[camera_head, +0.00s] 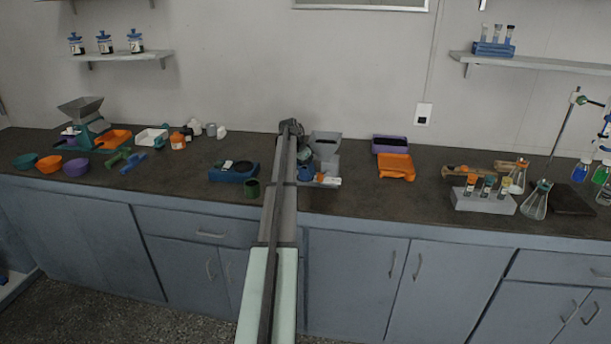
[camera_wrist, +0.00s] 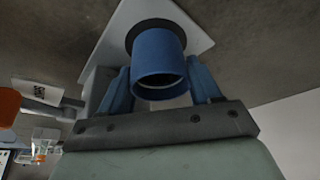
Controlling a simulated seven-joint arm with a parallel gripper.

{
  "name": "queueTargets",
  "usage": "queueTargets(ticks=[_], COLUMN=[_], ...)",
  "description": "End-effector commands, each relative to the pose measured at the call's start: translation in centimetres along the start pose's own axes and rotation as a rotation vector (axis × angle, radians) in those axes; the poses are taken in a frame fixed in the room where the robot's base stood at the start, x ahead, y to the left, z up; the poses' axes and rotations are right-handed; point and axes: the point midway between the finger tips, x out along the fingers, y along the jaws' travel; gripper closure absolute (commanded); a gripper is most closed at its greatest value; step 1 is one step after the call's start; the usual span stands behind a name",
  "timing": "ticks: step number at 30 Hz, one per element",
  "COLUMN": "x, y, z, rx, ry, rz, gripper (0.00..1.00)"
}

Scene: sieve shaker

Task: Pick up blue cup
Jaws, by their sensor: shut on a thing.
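The blue cup (camera_wrist: 158,52) is in the middle of the wrist view, with its open rim towards the camera. My gripper (camera_wrist: 160,76) has its two blue fingers on either side of the cup and is shut on it. Behind the cup are a dark round pad and a pale square plate (camera_wrist: 196,32). I cannot tell whether the cup touches the pad. In the head view a small blue shape (camera_head: 305,173) shows just right of my arm; the arm hides much around it.
A grey machine (camera_head: 325,147) stands right of my arm. A blue device (camera_head: 234,172) and a dark green cup (camera_head: 252,188) are close on its left. Bowls stand far left; flasks and a tube rack (camera_head: 484,202) stand right.

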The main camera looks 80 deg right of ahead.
Motion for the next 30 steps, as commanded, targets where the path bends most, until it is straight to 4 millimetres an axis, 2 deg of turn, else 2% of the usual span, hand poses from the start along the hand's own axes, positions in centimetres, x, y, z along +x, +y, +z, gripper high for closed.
queueTargets(ticks=[9, 14, 20, 30], x=[-0.2, -0.8, -2.1, -5.0], y=[0.1, 1.3, 4.3, 10.5], z=[0.0, 1.4, 4.7, 11.8], rx=[0.0, 0.0, 0.0, 0.0], ry=[-0.001, -0.001, -0.001, -0.001], rz=[0.001, 0.0, 0.0, 0.0], gripper=[0.75, 0.75, 0.75, 0.75])
